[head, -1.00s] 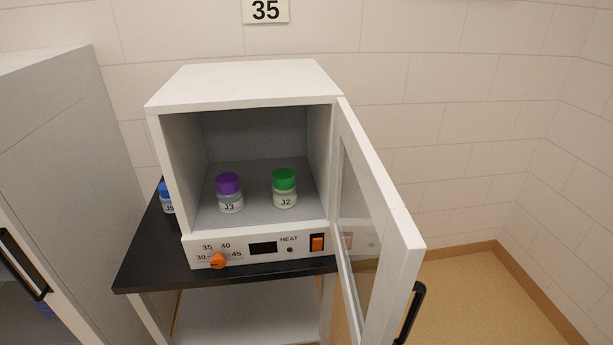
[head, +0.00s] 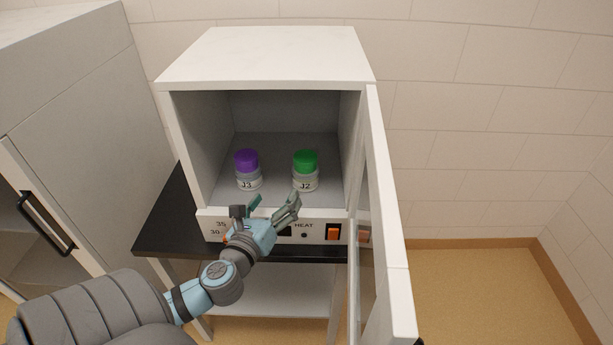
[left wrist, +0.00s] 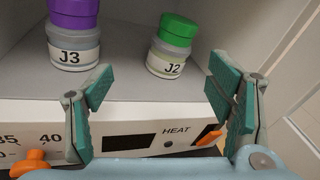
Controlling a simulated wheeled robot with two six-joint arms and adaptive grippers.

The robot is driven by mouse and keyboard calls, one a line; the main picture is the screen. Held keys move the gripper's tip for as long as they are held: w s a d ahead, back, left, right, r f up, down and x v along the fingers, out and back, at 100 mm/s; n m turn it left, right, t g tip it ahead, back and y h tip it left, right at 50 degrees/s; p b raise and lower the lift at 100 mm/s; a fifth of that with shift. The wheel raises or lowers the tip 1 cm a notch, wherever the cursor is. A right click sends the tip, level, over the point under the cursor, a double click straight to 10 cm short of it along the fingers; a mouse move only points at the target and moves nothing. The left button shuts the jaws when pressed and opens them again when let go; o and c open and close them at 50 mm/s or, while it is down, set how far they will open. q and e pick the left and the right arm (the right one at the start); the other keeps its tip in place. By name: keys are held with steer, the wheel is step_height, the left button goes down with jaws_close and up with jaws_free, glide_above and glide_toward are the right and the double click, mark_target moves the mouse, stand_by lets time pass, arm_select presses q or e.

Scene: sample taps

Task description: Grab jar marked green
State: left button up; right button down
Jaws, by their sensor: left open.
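The jar with the green lid (head: 305,172), labelled J2, stands upright on the floor of the open white heating cabinet. It also shows in the left wrist view (left wrist: 170,50), ahead and between the fingers. A jar with a purple lid (head: 247,170), labelled J3, stands to its left, near the left finger in the left wrist view (left wrist: 74,38). My left gripper (head: 275,204) is open and empty, in front of the cabinet's control panel and short of both jars. My right gripper is out of view.
The cabinet (head: 265,60) has its glass door (head: 388,220) swung open on the right. Its front panel has an orange switch (head: 333,233) and an orange dial (left wrist: 30,163). A grey cabinet (head: 75,110) stands at the left. Floor (head: 470,290) is clear at the right.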

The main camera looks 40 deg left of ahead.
mark_target(300, 164)
arm_select(q)
steer(key=w+a+m, duration=0.1)
steer(key=w, duration=0.4)
steer(key=w+a+r+m+t+h, duration=0.1)
steer(key=w+m, duration=0.1)
steer(key=w, duration=0.3)
steer(key=w+r+m, duration=0.1)
steer(key=w, duration=0.4)
steer(key=shift+a+m, duration=0.3)
steer(key=shift+a, duration=0.1)
jaws_close()
